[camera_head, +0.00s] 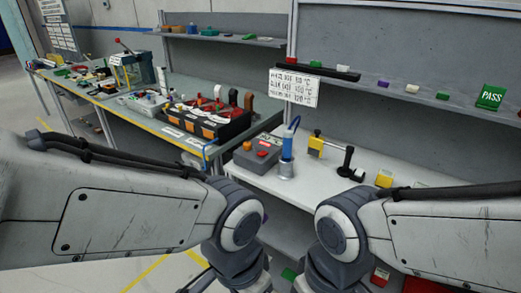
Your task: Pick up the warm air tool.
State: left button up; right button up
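A blue tool (287,148) that looks like the warm air tool stands upright in a grey metal cup (286,169) on the white bench. A blue cable rises from its top. Beside it on the left is a grey box (258,155) with a red and an orange knob. My two arms reach in from the left and right and bend down at the bottom middle, in front of the bench. Both grippers are below the picture edge and out of sight.
A yellow and black clamp-like stand (316,143) is just right of the tool. A yellow block (384,179) lies further right. The left bench holds a black and orange unit (207,122). A shelf (415,96) with small coloured blocks and a green PASS sign (490,97) runs above.

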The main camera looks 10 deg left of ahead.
aim_at(288, 135)
jog(key=u, duration=0.65)
jog(key=i, duration=1.1)
jog(key=z, duration=0.25)
